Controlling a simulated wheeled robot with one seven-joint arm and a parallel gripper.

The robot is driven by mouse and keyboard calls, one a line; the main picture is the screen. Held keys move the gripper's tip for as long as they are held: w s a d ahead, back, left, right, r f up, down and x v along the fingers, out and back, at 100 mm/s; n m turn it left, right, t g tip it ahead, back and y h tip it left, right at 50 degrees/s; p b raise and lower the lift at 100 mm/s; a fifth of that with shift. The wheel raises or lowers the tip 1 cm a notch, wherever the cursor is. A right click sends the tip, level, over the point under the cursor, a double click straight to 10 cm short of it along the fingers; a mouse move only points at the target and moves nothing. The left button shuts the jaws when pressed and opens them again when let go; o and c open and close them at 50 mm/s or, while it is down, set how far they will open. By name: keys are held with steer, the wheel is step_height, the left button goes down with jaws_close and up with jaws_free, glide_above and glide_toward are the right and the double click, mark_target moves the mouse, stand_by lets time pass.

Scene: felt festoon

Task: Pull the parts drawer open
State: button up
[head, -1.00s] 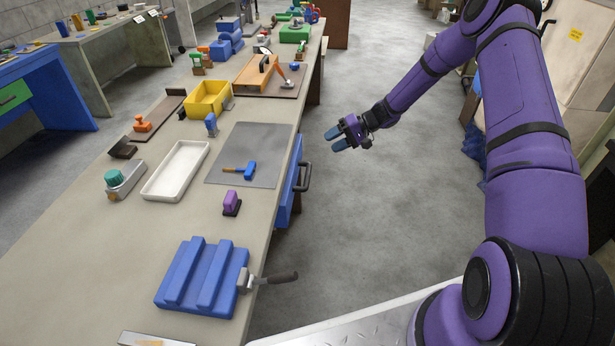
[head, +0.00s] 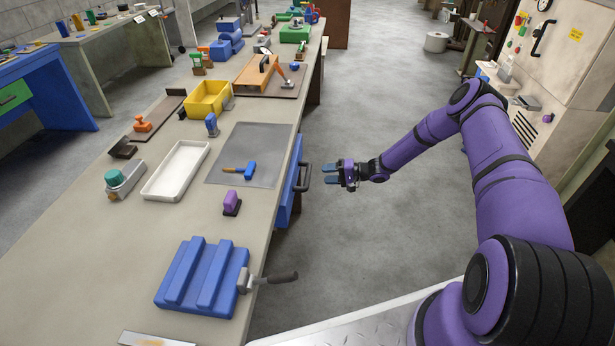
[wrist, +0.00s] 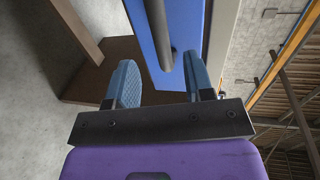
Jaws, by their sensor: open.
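The parts drawer (head: 288,190) is a blue front under the right edge of the long workbench, with a dark bar handle (head: 304,177). It looks shut. My gripper (head: 328,174) is open and empty, just right of the handle, its blue fingers pointing at it. In the wrist view the blue drawer front (wrist: 184,25) and the dark handle (wrist: 161,45) lie ahead. The handle's end reaches toward the space between my two open fingers (wrist: 162,82). I cannot tell whether it is between them; no finger is seen closed on it.
A clamp handle (head: 282,277) sticks out past the bench edge. The floor (head: 370,240) to the right is clear.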

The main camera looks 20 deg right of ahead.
mark_target(308, 176)
steer(key=x, duration=0.8)
steer(key=shift+a, duration=0.1)
steer(key=shift+c, duration=0.5)
jaws_close()
